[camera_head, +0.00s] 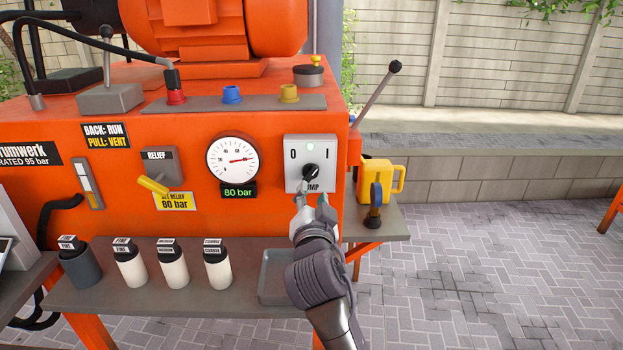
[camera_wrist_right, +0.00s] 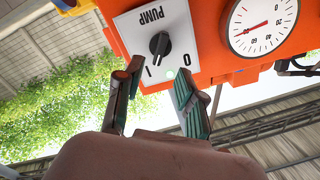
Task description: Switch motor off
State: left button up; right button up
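The motor switch is a grey panel (camera_head: 297,177) marked 0, I and PUMP on the orange machine, with a pale green lamp at its top. Its black knob (camera_head: 311,172) seems turned toward the I; it shows in the wrist view (camera_wrist_right: 159,44) too, where the panel is upside down. My right gripper (camera_head: 312,197) is just below and in front of the knob. In the wrist view its two fingers (camera_wrist_right: 158,72) are apart with nothing held between them; the knob is beyond the tips. My left gripper is not in view.
A round gauge (camera_head: 232,159) above an 80 bar display (camera_head: 238,191) is left of the switch. A yellow relief lever (camera_head: 153,185) is farther left. Several bottles (camera_head: 172,263) and a grey tray (camera_head: 271,290) are on the shelf below.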

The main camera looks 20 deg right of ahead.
aim_at(312, 177)
jog(key=x, duration=0.7)
jog(key=shift+w+d+f, duration=0.1)
jog(key=shift+w, duration=0.2)
grip_shut()
